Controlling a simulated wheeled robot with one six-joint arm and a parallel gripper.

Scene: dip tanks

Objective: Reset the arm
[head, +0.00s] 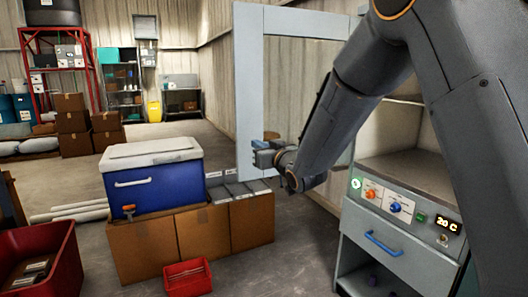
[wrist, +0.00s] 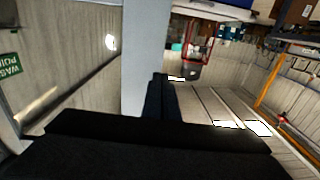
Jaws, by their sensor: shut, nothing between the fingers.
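My arm reaches in from the upper right of the head view and bends down to the left. My gripper (head: 262,152) points left at its end, in front of the lower left part of a grey door frame (head: 249,95). In the wrist view the dark fingers of my gripper (wrist: 161,88) lie together, shut, with nothing between them. The grey frame also shows there as an upright band (wrist: 146,50) beyond the fingers. I cannot tell how wide the gap between gripper and frame is.
A cabinet (head: 395,235) with knobs, a lit display and a blue-handled drawer stands at the right. A blue cooler (head: 160,187) with a white lid sits on cardboard boxes (head: 200,240). Red bins (head: 187,279) stand at front left. Open floor (head: 300,245) lies between boxes and cabinet.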

